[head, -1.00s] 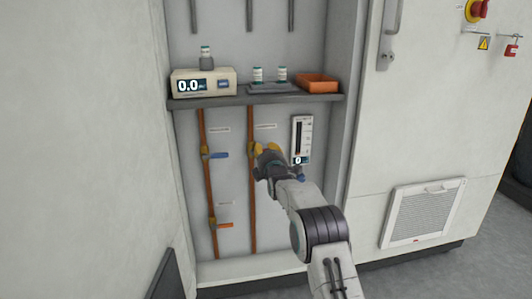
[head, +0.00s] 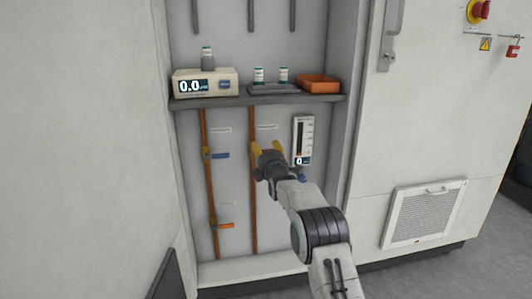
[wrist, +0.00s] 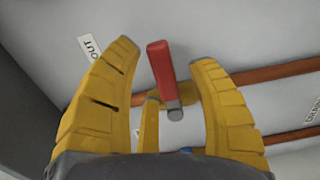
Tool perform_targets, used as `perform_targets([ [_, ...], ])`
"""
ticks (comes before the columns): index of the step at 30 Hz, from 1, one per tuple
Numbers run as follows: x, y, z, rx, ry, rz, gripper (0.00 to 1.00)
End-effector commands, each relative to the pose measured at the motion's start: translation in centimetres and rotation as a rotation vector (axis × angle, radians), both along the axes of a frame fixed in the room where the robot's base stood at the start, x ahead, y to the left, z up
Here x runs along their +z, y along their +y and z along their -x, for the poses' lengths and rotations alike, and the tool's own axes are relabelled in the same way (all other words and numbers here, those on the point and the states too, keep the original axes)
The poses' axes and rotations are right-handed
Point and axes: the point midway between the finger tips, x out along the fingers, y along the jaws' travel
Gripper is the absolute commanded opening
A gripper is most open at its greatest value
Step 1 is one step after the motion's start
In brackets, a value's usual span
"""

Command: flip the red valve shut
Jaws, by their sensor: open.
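The red valve handle (wrist: 160,65) shows in the wrist view as a short bar with a grey round end, on a brass-coloured body on an orange-brown pipe (wrist: 275,71). My gripper (wrist: 166,55) is open, with its yellow fingers on either side of the handle and a gap to each. I cannot tell how deep the handle sits between them. In the head view my gripper (head: 267,147) is in front of the second pipe (head: 253,210) and hides the red valve.
A blue-handled valve (head: 217,155) and an orange-handled valve (head: 223,225) sit on the left pipe. A white gauge (head: 303,138) is just right of my gripper.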

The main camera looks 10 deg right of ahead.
Motion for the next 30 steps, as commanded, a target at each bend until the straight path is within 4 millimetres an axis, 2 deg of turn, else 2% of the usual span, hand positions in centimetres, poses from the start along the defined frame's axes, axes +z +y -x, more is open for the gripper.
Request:
perform_targets([
  [11, 0.1, 0.0, 1.5, 0.0, 0.001, 0.0, 0.53],
  [30, 0.0, 0.1, 8.5, 0.001, 0.0, 0.0, 0.53],
])
